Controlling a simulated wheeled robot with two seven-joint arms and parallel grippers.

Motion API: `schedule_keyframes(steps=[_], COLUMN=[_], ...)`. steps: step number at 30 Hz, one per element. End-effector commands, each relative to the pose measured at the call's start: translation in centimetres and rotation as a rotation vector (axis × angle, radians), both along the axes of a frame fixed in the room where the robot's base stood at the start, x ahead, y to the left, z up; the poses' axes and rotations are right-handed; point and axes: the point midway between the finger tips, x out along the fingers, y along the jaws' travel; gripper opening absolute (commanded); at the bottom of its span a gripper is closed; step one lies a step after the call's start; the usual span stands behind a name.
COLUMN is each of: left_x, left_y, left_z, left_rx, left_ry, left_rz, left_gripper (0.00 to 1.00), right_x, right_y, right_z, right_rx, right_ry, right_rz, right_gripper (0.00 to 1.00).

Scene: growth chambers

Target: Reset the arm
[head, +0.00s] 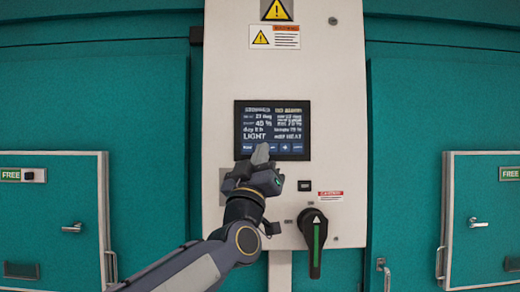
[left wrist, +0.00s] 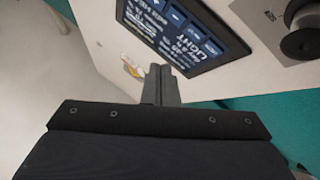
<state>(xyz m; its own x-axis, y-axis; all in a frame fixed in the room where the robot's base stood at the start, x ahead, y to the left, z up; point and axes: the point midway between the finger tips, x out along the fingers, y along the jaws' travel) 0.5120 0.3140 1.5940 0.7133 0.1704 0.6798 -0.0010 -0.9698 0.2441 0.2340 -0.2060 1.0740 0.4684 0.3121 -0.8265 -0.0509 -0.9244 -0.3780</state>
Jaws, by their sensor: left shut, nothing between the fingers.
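My left gripper (head: 261,155) is shut and empty. In the head view its fingertips overlap the lower left edge of the dark display screen (head: 272,115) on the white panel. In the left wrist view the closed fingers (left wrist: 160,84) point toward the lower edge of the same screen (left wrist: 185,30). I cannot tell whether the fingertips touch the panel. My left arm comes in from the bottom left of the head view. My right gripper is not in view.
The white control panel (head: 285,72) carries warning labels and a black rotary handle (head: 314,240) with a green stripe, right of my gripper. Teal chamber walls flank it. White-framed doors marked FREE stand at left (head: 70,200) and right (head: 490,195), each with a handle.

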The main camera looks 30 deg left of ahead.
Motion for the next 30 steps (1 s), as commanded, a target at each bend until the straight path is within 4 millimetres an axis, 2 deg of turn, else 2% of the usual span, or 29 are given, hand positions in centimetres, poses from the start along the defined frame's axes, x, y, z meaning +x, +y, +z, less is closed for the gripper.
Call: schedule_keyframes(steps=[10,14,17,20,21,23,24,26,30], left_x=[0.0,-0.1,-0.5,-2.0,-2.9,-4.4,-5.7,-7.7,-13.4], left_y=[0.0,-0.9,-2.5,-4.1,-4.6,-5.2,-5.6,-6.1,-7.4], left_z=[0.0,-2.0,-6.7,-13.5,-16.4,-20.7,-23.6,-27.7,-36.8], left_rx=[0.0,0.024,0.059,0.081,0.081,0.074,0.067,0.052,0.0], left_ry=[0.001,0.09,0.274,0.51,0.605,0.742,0.83,0.957,1.24], left_rz=[0.0,-0.04,-0.113,-0.193,-0.225,-0.264,-0.289,-0.324,-0.399], left_gripper=[0.0,0.0,0.0,0.0,0.0,0.0,0.0,0.0,0.0], right_x=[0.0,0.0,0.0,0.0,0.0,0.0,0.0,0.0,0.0], right_y=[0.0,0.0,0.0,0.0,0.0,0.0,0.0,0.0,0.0], right_z=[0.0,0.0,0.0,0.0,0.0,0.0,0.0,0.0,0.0], right_rx=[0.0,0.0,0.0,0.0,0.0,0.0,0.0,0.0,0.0], right_ry=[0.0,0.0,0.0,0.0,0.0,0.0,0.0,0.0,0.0], right_rz=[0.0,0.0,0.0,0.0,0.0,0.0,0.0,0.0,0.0], right_gripper=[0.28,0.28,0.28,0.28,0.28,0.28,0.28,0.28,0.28])
